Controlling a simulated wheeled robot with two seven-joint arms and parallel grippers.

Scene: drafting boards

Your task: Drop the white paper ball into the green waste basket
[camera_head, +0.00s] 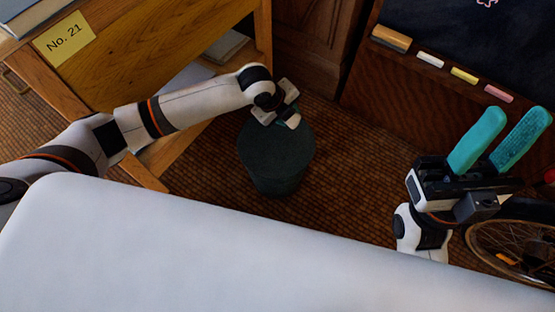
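The dark green waste basket (275,170) stands on the brown woven floor in the middle of the head view. My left gripper (281,112) is over the basket's far rim, seen from above. Its fingers are mostly hidden, so I cannot tell whether it is open or shut. No white paper ball can be clearly made out; the small pale shapes there look like parts of the gripper. My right gripper (508,130) is at the right, with its two teal fingers apart and nothing between them.
A wooden desk (130,75) with a yellow "No. 21" label is at the upper left. A chalkboard with a ledge (430,85) holding chalk and an eraser is at the upper right. A spoked wheel (515,240) is at the lower right. Floor is clear around the basket.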

